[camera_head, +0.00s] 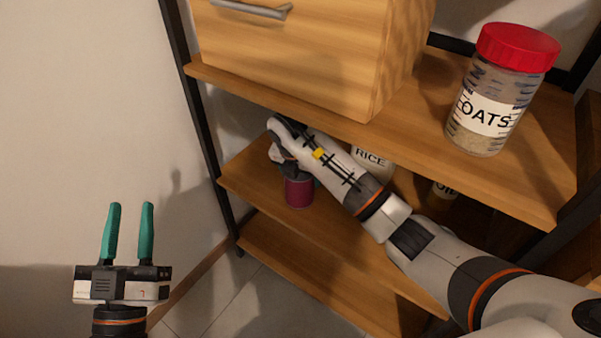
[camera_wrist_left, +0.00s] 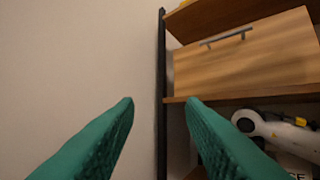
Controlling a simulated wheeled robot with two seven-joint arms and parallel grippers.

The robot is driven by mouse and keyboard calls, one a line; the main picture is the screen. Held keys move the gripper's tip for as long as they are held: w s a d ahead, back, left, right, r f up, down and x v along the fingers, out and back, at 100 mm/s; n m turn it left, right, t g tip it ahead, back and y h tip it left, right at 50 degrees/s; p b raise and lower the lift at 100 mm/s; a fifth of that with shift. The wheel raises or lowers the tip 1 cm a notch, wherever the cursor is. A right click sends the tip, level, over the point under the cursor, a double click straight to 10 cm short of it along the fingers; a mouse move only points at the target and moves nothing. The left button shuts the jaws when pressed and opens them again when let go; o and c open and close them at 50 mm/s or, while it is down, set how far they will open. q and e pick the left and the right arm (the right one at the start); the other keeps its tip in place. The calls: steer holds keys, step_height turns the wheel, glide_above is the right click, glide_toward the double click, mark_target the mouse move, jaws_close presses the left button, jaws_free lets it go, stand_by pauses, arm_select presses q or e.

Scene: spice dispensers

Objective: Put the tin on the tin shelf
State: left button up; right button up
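A dark purple tin (camera_head: 299,191) is at the middle shelf (camera_head: 262,190), near its front edge, in the head view. My right arm reaches in from the right, and its gripper (camera_head: 290,172) is at the tin's top. The wrist hides most of its fingers; a sliver of teal shows beside the tin, so I cannot tell whether they grip it. I also cannot tell if the tin touches the shelf. My left gripper (camera_head: 131,208) is open and empty at the lower left, away from the shelves; its teal fingers also show in the left wrist view (camera_wrist_left: 160,105).
A wooden drawer box (camera_head: 290,60) and a red-lidded oats jar (camera_head: 490,105) stand on the upper shelf. A rice jar (camera_head: 371,161) and another labelled jar (camera_head: 442,194) are behind my right arm. A black post (camera_head: 200,110) edges the shelving.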

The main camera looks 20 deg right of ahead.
mark_target(293, 184)
steer(key=shift+o, duration=1.3)
steer(key=shift+r, duration=0.35)
steer(key=shift+s+a+r+p, duration=0.3)
steer(key=shift+r+p, duration=0.2)
steer(key=shift+p, duration=0.1)
steer(key=s+a+p, duration=0.1)
steer(key=s+a, duration=0.1)
steer(key=s, duration=0.1)
steer(key=shift+a, duration=0.2)
arm_select(q)
step_height(293, 184, down, 13)
steer(key=s+a+g+y+p, duration=0.1)
steer(key=a+g+y, duration=0.1)
steer(key=g, duration=0.7)
steer(key=shift+s+a+n+y, duration=0.15)
steer(key=shift+a+n+y, duration=0.15)
steer(key=shift+y, duration=0.3)
arm_select(e)
steer(key=s+a, duration=0.5)
steer(key=shift+s+f, duration=0.15)
steer(key=shift+s, duration=0.2)
arm_select(q)
steer(key=shift+s, duration=0.1)
arm_select(e)
steer(key=shift+s, duration=0.1)
